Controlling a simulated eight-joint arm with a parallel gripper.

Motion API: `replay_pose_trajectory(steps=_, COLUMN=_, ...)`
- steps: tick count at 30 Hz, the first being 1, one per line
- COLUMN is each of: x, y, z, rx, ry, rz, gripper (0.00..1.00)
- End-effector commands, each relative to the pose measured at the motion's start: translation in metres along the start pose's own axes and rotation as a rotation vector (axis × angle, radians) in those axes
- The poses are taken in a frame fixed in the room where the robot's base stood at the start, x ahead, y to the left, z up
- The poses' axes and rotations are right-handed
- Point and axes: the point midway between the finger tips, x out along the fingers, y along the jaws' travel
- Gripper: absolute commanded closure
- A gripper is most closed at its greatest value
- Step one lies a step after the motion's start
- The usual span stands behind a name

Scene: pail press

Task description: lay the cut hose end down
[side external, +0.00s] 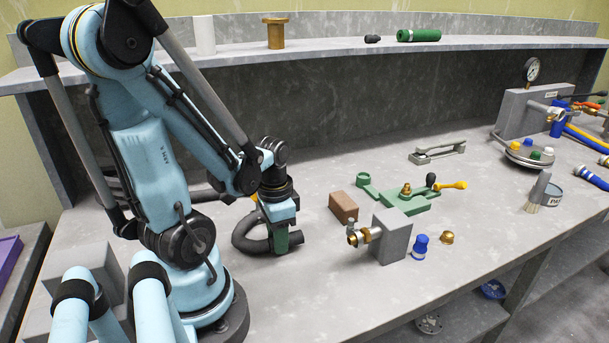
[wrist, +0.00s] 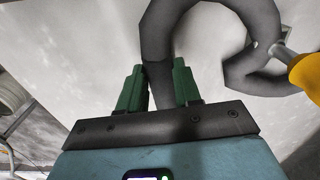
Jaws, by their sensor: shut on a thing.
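The cut hose is a thick dark grey curved piece (side external: 246,238), low over the bench beside my arm's base. In the wrist view the hose (wrist: 160,85) runs up between my green fingers and curls round to the right. My gripper (side external: 282,250) points down at the bench and is shut on the hose; its fingertips also show in the wrist view (wrist: 158,68), one on each side of it. I cannot tell whether the hose touches the bench. The fingers hide part of it.
A yellow-handled tool (wrist: 306,74) lies close to the hose's curl. Right of my gripper are a brown block (side external: 343,207), a grey block with a brass fitting (side external: 392,236) and a green fixture (side external: 405,198). The bench front (side external: 310,290) is clear.

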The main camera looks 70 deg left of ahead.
Motion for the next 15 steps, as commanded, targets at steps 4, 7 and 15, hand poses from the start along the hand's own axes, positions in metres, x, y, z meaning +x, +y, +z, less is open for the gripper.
replay_pose_trajectory(steps=4, x=0.004, y=0.000, z=0.000, rx=0.000, ry=0.000, rz=0.000, gripper=1.00)
replay_pose_trajectory(steps=7, x=0.007, y=0.000, z=0.000, rx=0.000, ry=0.000, rz=0.000, gripper=1.00)
replay_pose_trajectory(steps=15, x=0.012, y=0.000, z=0.000, rx=0.000, ry=0.000, rz=0.000, gripper=0.56)
